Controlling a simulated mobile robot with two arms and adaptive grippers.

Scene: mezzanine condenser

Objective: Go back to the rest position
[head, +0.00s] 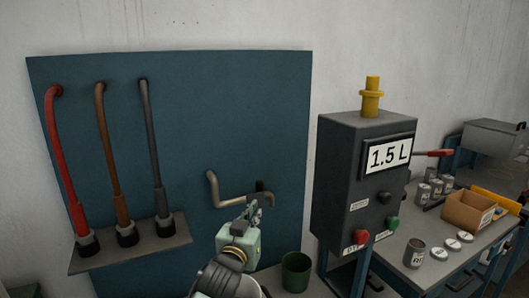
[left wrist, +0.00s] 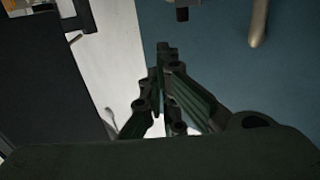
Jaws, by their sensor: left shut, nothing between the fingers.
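My left gripper (head: 254,208) is in the lower middle of the head view, in front of the blue panel (head: 240,110). It is shut and empty, with its fingertips near the small dark end piece of the bent metal spout (head: 213,190). I cannot tell whether they touch in the head view. In the left wrist view my left gripper (left wrist: 162,50) has its fingers together. There the spout (left wrist: 258,25) shows at the top right, apart from the fingertips. My right gripper is not in view.
A grey dispenser box (head: 350,190) marked 1.5 L stands to the right. A green cup (head: 296,271) is below the spout. Red, brown and grey hoses (head: 153,140) hang at left over a shelf (head: 140,255). A table (head: 425,255) with cans and a cardboard box (head: 468,212) is at right.

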